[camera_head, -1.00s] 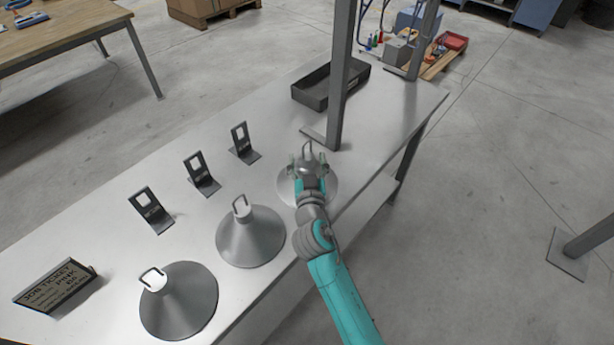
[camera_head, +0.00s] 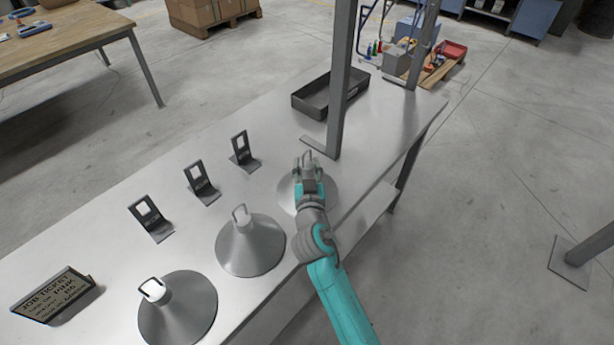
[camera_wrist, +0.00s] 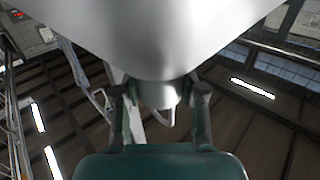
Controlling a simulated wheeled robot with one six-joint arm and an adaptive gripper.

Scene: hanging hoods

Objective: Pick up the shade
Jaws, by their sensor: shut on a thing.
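Three grey cone-shaped shades with wire loops on top stand along the bench's near side. My gripper (camera_head: 308,172) is at the farthest shade (camera_head: 286,193), shut on its narrow neck just below the loop. The arm hides part of this shade. In the wrist view the cone (camera_wrist: 150,35) fills the top, and its neck sits between the two fingers (camera_wrist: 160,105). Whether its rim touches the bench I cannot tell. The middle shade (camera_head: 250,248) and the nearest shade (camera_head: 180,312) stand free.
Several dark brackets (camera_head: 200,183) stand in a row behind the shades. A job ticket sign (camera_head: 55,295) is at the left. A black tray (camera_head: 318,97) lies at the back beside a metal post (camera_head: 338,90). The bench top (camera_head: 110,255) is bare between them.

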